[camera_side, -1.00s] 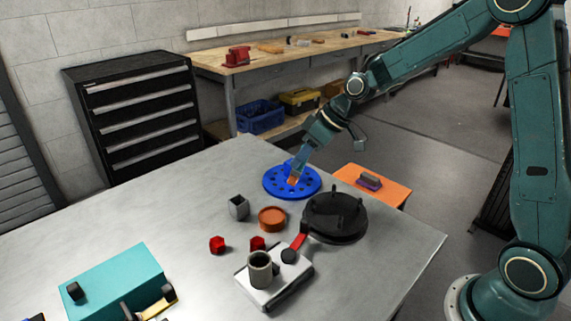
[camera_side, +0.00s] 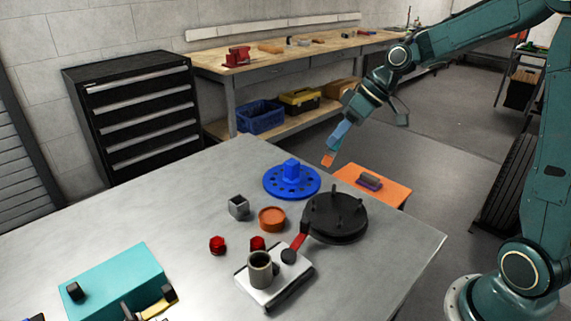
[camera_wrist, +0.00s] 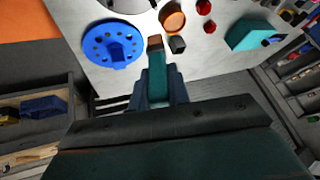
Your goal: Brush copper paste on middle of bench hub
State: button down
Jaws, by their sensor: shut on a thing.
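My gripper (camera_side: 347,114) is shut on a brush (camera_side: 338,136) with a blue-teal handle and an orange-brown tip, raised in the air beyond the right side of the blue disc. In the wrist view the brush handle (camera_wrist: 158,78) points away from my gripper (camera_wrist: 158,102). A black round hub with upright studs (camera_side: 346,232) sits on the bench, clear of the brush. A blue disc with holes and a raised blue middle (camera_side: 276,189) lies behind it; it also shows in the wrist view (camera_wrist: 95,48).
On the metal bench (camera_side: 180,220) are a grey open cube (camera_side: 238,208), two red nuts (camera_side: 217,245), a white block with a grey cup (camera_side: 260,270), a red-handled tool (camera_side: 301,238) and a teal box (camera_side: 120,282). An orange surface (camera_side: 390,192) holds a small block beyond the bench.

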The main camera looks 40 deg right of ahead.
jog(key=shift+s+f, duration=0.1)
jog(key=shift+f, duration=2.3)
